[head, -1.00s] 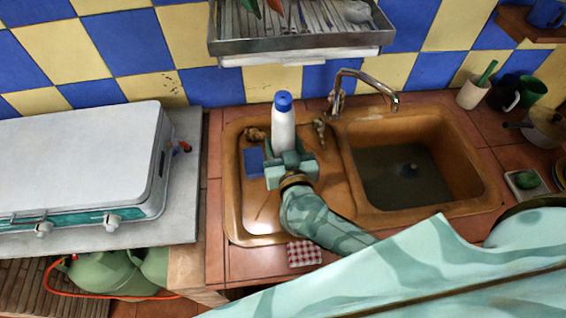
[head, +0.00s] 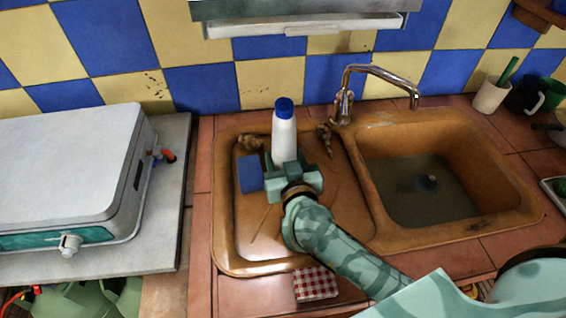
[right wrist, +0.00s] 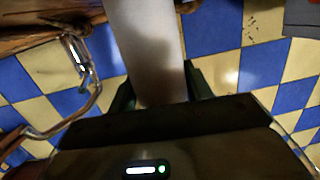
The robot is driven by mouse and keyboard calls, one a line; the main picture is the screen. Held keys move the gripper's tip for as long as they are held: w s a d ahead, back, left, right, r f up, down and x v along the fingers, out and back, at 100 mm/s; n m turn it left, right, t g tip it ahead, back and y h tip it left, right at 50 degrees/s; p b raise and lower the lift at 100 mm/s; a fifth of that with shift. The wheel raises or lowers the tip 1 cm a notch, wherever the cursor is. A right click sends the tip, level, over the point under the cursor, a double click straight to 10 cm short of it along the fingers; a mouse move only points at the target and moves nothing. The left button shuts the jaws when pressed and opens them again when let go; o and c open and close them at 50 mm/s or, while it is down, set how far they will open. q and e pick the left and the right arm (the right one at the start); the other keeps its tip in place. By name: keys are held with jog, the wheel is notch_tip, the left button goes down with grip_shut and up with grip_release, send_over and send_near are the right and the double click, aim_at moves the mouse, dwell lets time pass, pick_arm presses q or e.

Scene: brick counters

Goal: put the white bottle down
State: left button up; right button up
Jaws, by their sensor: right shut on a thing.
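The white bottle (head: 284,135) with a blue cap is upright over the drainboard (head: 262,222) at the left of the brown sink. My right gripper (head: 289,170) is shut on its lower part. In the right wrist view the bottle (right wrist: 146,45) fills the space between the fingers of the gripper (right wrist: 158,92). The gripper hides the bottle's base, so I cannot tell whether it touches the drainboard. My left gripper is not in view.
A blue sponge (head: 249,173) lies just left of the gripper. A brown lump (head: 249,138) and the tap (head: 380,70) are behind. The sink basin (head: 420,185) is at the right, a checked cloth (head: 315,284) in front, and a white stove (head: 62,165) at the left.

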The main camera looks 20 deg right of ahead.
jog(key=shift+r, duration=0.25)
jog(key=shift+f, duration=0.1)
jog(key=o, duration=1)
jog(key=shift+f, duration=0.1)
jog(key=shift+s, duration=0.1)
jog(key=p+v, duration=0.3)
jog(key=v, duration=0.9)
